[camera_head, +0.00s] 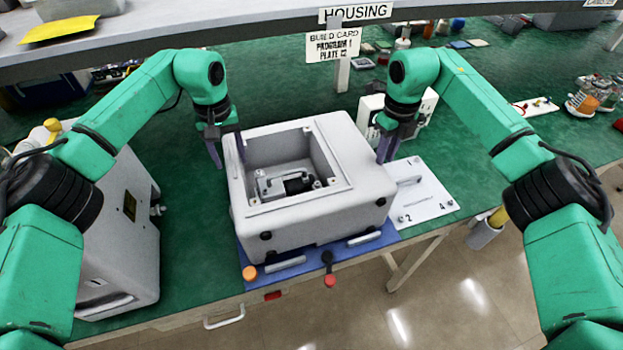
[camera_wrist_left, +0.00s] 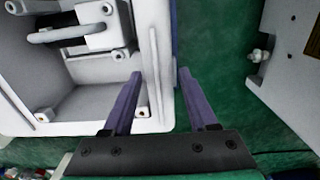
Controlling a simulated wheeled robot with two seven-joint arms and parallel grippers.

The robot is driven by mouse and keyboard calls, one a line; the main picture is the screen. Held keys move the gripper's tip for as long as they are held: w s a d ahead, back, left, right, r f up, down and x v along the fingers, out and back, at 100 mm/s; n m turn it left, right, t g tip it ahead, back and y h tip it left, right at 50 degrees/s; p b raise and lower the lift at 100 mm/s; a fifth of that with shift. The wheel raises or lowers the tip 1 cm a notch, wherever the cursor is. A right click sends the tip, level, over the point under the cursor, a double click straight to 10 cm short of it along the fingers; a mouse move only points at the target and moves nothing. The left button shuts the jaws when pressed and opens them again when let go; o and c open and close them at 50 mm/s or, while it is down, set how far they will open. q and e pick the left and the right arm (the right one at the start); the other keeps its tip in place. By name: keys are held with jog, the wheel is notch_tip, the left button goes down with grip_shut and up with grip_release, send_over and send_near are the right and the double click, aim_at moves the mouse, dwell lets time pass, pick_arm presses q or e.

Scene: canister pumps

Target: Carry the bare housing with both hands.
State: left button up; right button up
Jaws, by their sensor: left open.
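The housing (camera_head: 330,208) is a light grey box with a square open top, sitting on a blue plate (camera_head: 388,238) near the front table edge. A metal part with a handle and a dark cylinder (camera_head: 290,184) shows inside it. My left gripper (camera_head: 228,154) is open at its left wall. In the left wrist view, the left gripper (camera_wrist_left: 163,82) has one finger over the opening side and one outside, with the wall (camera_wrist_left: 158,60) between; contact is unclear. My right gripper (camera_head: 387,148) is by the housing's right side, fingers pointing down; its gap is unclear.
A large grey machine (camera_head: 125,240) stands close on the left. A white plate marked 2 and 4 (camera_head: 425,195) lies at right. A white box (camera_head: 415,112) stands behind the right gripper. A HOUSING sign (camera_head: 355,13) hangs from the shelf. A red knob (camera_head: 328,280) sits in front.

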notch_tip(320, 180, down, 8)
jog(key=shift+s+f, duration=0.1)
jog(key=shift+f, duration=0.05)
pick_arm(q)
notch_tip(320, 180, down, 8)
jog(key=shift+f, duration=0.15)
jog(key=shift+s+d, duration=0.1)
jog(key=shift+s, duration=0.05)
pick_arm(e)
jog(key=shift+s, duration=0.1)
pick_arm(q)
jog(key=c, duration=0.3)
pick_arm(e)
jog(key=c, duration=0.3)
pick_arm(q)
grip_shut()
pick_arm(e)
grip_shut()
